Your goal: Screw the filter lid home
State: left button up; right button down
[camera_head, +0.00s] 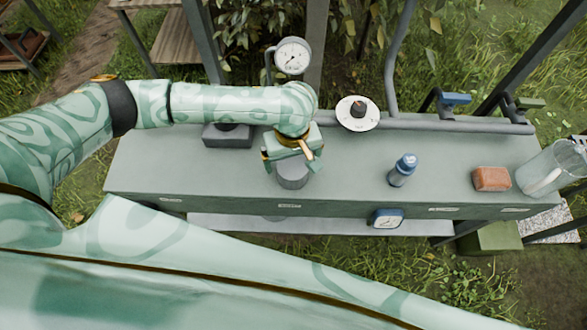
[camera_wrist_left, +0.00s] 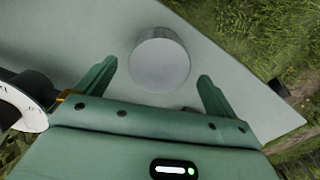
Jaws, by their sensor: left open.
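A grey round-topped cylinder (camera_head: 292,177) stands on the bench below my left gripper and appears to be the filter with its lid. In the left wrist view its smooth round top (camera_wrist_left: 160,62) lies between the fingers. I cannot make out a seam or thread, so I cannot tell how the lid sits. My left gripper (camera_head: 290,156) is open over the cylinder and hides part of it in the head view. In the left wrist view the fingers of my left gripper (camera_wrist_left: 157,73) are spread wide, with visible gaps to the cylinder. My right gripper is not in view.
The grey-green bench (camera_head: 340,165) has free room right of the cylinder. A blue bottle (camera_head: 402,170), a reddish-brown block (camera_head: 491,179) and a clear jar (camera_head: 553,168) stand farther right. Behind are a pressure gauge (camera_head: 292,56), a white dial (camera_head: 358,122) and a blue-handled valve (camera_head: 455,98).

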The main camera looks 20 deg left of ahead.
aim_at(292, 164)
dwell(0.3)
pick_arm(q)
jog(key=f+b, duration=0.4)
jog(key=f, duration=0.1)
jog(key=shift+w+a+f, duration=0.1)
jog(key=shift+w+f, duration=0.1)
jog(key=shift+f, duration=0.05)
jog(key=shift+r, duration=0.15)
jog(key=c, duration=1)
